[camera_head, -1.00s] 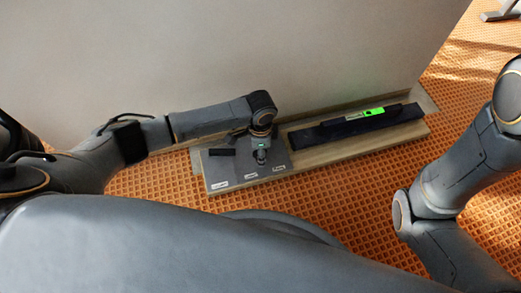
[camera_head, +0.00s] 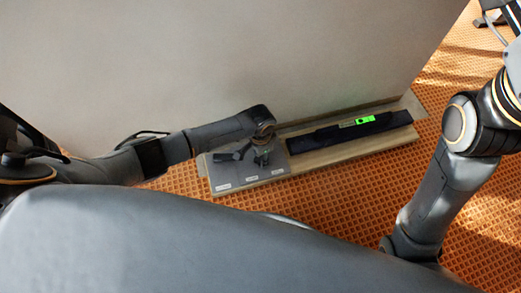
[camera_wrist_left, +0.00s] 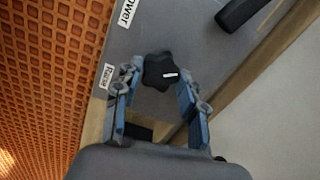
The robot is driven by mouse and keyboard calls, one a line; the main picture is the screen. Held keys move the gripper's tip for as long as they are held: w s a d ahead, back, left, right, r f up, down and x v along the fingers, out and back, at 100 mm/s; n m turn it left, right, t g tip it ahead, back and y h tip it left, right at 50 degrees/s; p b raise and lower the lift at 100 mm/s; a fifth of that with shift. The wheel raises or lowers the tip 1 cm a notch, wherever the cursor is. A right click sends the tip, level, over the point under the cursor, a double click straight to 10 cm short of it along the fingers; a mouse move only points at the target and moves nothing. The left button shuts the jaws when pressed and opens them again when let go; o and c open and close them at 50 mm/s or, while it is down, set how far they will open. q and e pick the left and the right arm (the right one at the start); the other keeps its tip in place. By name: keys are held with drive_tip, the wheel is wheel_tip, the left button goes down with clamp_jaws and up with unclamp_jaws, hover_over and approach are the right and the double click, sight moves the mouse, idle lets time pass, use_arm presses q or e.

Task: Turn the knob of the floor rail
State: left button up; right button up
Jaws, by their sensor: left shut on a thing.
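The floor rail (camera_head: 345,156) is a long low wooden strip on the floor along the pale wall. At its left end is a grey plate (camera_head: 228,176) with small white labels. A black lobed knob (camera_wrist_left: 160,72) with a small white mark stands on this plate. My left gripper (camera_head: 262,158) reaches down over the plate. In the left wrist view its two blue-grey fingers (camera_wrist_left: 158,86) are closed around the knob, one on each side. The knob is largely hidden in the head view. My right arm shows at the right, but I cannot make out its gripper.
A black bar (camera_head: 340,134) with a bright green display (camera_head: 365,120) lies along the rail. A dark handle (camera_wrist_left: 238,12) sits on the plate near the knob. A "Raise" label (camera_wrist_left: 107,76) is beside the left finger. Orange patterned floor (camera_head: 345,185) lies free in front.

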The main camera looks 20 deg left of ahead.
idle(0.4)
use_arm(q)
drive_tip(key=o, duration=1.2)
drive_tip(key=shift+c, duration=0.2)
drive_tip(key=shift+r, duration=0.1)
wheel_tip(320, 180, up, 12)
